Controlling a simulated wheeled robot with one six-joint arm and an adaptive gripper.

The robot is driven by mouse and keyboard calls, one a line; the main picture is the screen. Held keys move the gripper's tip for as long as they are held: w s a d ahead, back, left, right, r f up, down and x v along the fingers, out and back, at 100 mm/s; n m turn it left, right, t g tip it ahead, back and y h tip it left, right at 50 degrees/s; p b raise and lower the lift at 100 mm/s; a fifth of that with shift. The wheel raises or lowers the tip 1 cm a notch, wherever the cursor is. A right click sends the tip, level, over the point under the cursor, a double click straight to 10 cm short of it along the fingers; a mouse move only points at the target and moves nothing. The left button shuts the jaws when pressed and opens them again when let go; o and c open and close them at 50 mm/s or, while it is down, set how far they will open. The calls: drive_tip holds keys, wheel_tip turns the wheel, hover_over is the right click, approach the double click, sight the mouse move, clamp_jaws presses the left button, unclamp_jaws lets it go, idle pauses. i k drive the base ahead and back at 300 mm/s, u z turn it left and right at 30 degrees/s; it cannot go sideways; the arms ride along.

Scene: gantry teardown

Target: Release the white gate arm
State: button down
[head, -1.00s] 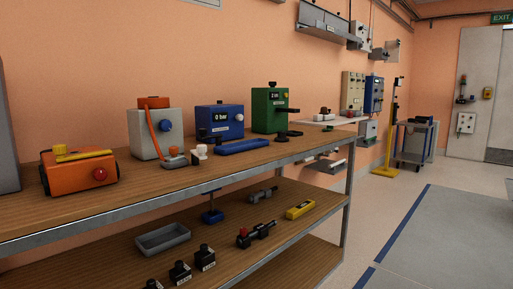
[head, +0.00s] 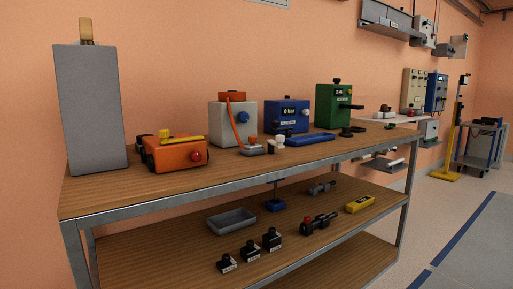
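I cannot pick out a white gate arm for certain in the head view. A yellow post (head: 455,130) on a yellow foot stands on the floor at the far right, and no white arm can be made out on it at this size. Small pale parts lie on a white wall shelf (head: 397,121) behind the workbench, too small to identify. My gripper is not in view.
A wooden workbench (head: 110,195) with a lower shelf fills the middle. On it stand a tall grey box (head: 90,110), an orange unit (head: 173,154), a blue box (head: 287,116) and a green box (head: 332,106). A cart (head: 480,145) stands far right. The right floor (head: 470,235) is clear.

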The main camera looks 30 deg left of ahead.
sight(280, 139)
drive_tip(key=k, duration=0.4)
drive_tip(key=u, duration=1.5)
drive_tip(key=i, duration=0.45)
drive_tip(key=u, duration=0.05)
